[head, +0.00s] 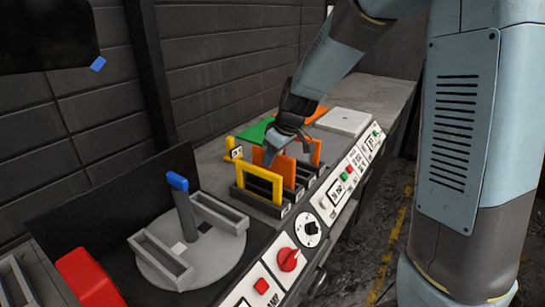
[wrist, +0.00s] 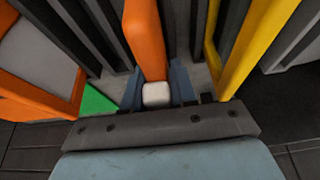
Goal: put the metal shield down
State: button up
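An orange-framed piece (head: 287,170), which appears to be the metal shield, stands upright in the dark slotted rack (head: 262,203), just behind a yellow frame (head: 262,180). My gripper (head: 268,156) is at its upper edge. In the wrist view, my gripper (wrist: 155,90) has its blue-grey fingers closed on both sides of the white tab (wrist: 156,94) at the end of the orange bar (wrist: 144,40). The yellow frame also shows at the right in the wrist view (wrist: 250,48). The shield's lower edge is hidden, so I cannot tell whether it rests fully in its slot.
Another orange frame (head: 317,151) stands farther back in the rack. Behind lie a green panel (head: 256,131) and a white plate (head: 345,121). A grey round turntable (head: 215,250) with a blue-topped post is at front left. A control panel runs along the bench's right edge.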

jog(key=o, duration=0.4)
jog(key=shift+o, duration=0.2)
jog(key=v, duration=1.1)
jog(key=shift+s, duration=0.1)
jog(key=shift+s+d+r, duration=0.2)
jog(key=shift+d+r, duration=0.05)
jog(key=shift+r, duration=0.3)
jog(key=s+d+r+m+t+h, duration=0.1)
jog(key=s+d+m, duration=0.4)
jog(key=s, duration=0.6)
jog(key=s+d+r+m+t+h, duration=0.2)
jog(key=s+d+m, duration=0.3)
jog(key=s+d, duration=0.5)
jog(key=shift+s+r+h, duration=0.3)
jog(key=shift+s+r, duration=0.3)
jog(key=shift+s, duration=0.4)
jog(key=shift+d, duration=0.1)
